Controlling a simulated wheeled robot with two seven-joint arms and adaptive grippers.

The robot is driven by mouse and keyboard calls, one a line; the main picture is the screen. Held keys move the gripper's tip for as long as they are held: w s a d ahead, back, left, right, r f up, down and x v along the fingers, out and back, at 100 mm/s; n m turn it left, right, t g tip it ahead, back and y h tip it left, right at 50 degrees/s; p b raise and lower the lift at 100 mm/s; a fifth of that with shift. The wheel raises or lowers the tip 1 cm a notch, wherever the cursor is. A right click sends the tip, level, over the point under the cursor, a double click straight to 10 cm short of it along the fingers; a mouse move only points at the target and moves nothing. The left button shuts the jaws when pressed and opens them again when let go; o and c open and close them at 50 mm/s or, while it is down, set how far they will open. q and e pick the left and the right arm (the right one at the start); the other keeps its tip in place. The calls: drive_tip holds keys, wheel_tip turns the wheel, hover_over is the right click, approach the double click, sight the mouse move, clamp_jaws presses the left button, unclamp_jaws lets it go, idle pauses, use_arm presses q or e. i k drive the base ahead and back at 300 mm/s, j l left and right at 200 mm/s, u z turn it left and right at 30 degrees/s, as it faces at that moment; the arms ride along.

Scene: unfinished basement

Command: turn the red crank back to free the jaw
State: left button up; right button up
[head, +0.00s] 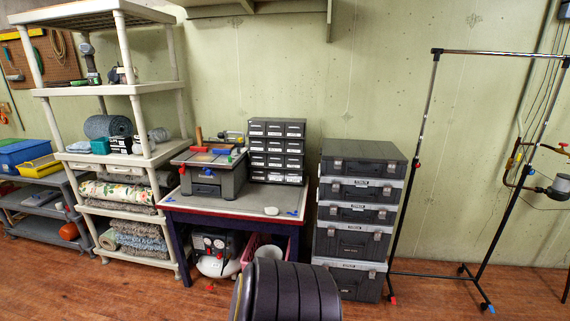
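A grey case (212,178) sits on the left part of a table (235,207), with several small items on its lid. Among them is a red upright piece (199,136) at the left. A dark clamp-like item (231,136) with a small red part (243,150) is at the right of the lid. At this distance I cannot tell which red part is the crank, or how the jaw stands. Neither of my grippers is in view.
A drawer cabinet (277,150) stands on the table's right, with a white object (271,210) in front. Stacked grey cases (362,160) and a metal rack (425,110) stand right of the table. A shelf unit (140,88) is at left. Wooden floor (430,300) is clear at front right.

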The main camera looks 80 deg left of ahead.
sight(182, 170)
drive_tip(key=u, duration=3.65)
